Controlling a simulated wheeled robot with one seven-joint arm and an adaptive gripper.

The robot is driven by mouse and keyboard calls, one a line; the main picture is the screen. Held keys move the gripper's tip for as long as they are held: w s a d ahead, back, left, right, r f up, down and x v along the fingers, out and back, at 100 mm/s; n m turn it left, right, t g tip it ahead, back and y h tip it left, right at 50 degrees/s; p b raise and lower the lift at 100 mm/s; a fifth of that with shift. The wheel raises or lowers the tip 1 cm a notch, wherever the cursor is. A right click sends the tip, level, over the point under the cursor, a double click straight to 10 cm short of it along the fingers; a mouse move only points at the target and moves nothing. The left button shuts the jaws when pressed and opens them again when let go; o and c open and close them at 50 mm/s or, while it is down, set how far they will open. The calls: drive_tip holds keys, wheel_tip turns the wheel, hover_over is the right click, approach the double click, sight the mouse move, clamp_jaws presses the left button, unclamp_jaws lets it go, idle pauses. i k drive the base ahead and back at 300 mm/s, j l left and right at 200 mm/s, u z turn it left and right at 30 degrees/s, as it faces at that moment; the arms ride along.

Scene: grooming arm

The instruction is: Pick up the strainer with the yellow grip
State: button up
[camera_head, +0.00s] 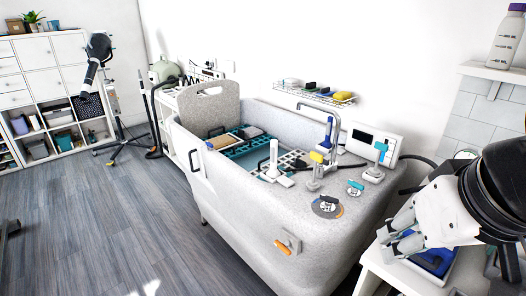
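A small upright fitting with a yellow top (316,158) stands on the grey tub's near ledge.
A control box (374,141) stands behind. A wire shelf (315,94) hangs above. A blue item (437,262) lies under my gripper.

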sight(313, 185)
drive_tip(key=i+j+z, duration=0.35)
drive_tip(key=i+j, duration=0.2)
drive_tip(key=i+j+z, duration=0.2)
drive_tip(key=j, duration=0.25)
drive_tip(key=i+j+z, duration=0.15)
drive_tip(key=j, duration=0.2)
drive_tip(key=i+j+z, duration=0.2)
drive_tip(key=j, duration=0.25)
drive_tip(key=i, duration=0.05)
